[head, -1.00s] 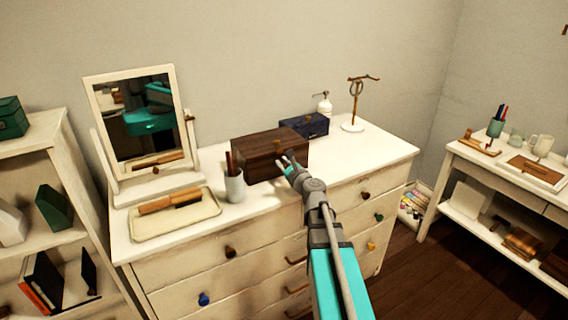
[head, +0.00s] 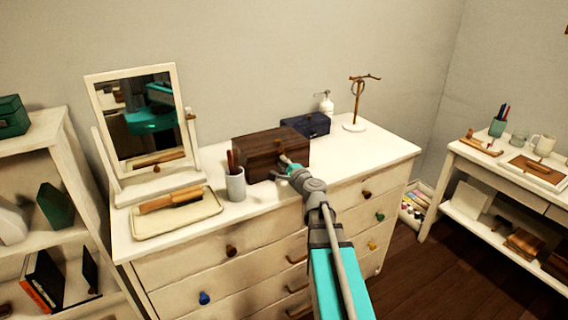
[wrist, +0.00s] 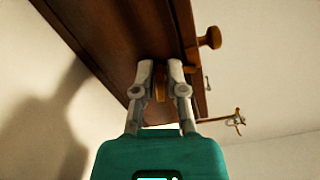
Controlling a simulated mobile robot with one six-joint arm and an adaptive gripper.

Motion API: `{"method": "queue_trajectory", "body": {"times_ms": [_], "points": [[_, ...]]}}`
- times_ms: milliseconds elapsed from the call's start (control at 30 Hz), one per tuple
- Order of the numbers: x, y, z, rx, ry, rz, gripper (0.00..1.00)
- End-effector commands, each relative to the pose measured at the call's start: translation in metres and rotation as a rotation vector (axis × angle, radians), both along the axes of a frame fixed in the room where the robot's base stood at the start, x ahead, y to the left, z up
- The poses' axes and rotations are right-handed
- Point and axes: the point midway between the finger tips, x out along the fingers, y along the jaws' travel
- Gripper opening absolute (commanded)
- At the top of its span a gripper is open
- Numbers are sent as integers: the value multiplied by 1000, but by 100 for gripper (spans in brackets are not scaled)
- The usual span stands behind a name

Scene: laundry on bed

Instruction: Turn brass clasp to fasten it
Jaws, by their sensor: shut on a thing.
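A dark brown wooden box (head: 255,150) stands on the white dresser. In the wrist view its dark face (wrist: 110,35) fills the upper left, at a slant. The brass clasp (wrist: 160,88) is a narrow golden piece on that face, between my two fingers. My gripper (head: 284,162) is at the front of the box in the head view. In the wrist view my gripper (wrist: 160,75) is shut on the clasp, with fingertips close to the wood. The fingers hide the clasp's sides, so I cannot tell its exact angle.
The dresser top (head: 365,153) is clear at right.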

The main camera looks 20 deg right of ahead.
Motion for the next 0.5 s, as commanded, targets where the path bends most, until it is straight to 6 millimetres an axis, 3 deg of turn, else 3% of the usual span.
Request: {"method": "queue_trajectory", "body": {"times_ms": [500], "points": [[0, 1, -1, -278, -23, 4, 0]]}}
